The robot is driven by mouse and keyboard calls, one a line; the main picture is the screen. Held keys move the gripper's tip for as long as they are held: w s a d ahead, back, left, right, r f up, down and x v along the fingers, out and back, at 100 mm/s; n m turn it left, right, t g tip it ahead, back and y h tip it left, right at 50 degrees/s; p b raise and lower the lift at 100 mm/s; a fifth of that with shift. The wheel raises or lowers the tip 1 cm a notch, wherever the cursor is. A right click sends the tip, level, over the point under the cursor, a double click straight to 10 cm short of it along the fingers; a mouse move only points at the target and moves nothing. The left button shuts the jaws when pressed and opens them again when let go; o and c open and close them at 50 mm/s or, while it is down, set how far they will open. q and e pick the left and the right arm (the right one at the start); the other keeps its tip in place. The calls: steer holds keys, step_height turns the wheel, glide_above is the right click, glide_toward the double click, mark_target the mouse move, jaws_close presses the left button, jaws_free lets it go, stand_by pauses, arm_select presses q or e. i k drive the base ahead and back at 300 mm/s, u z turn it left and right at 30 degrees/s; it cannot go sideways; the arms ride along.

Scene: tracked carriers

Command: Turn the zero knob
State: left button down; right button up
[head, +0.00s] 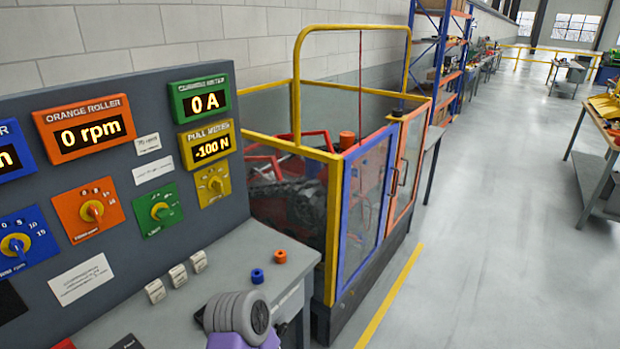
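Four colored knob plates sit on the grey panel (115,255) at the left. The yellow knob (216,184) is under the yellow pull meter (206,144), which reads -100 N. The green plate's knob (160,211), the orange plate's knob (92,210) and the blue plate's knob (15,244) are to its left. The knob labels are too small to read surely, so I cannot tell which is marked zero. A grey and purple part of my arm shows at the bottom, below the panel and apart from the knobs. I see no gripper fingers.
A yellow-framed machine enclosure (335,220) stands right of the panel. The floor (480,260) to the right is clear.

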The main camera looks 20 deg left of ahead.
mark_target(217, 183)
steer(key=z, duration=0.5)
steer(key=i, duration=2.4)
steer(key=u, duration=3.55)
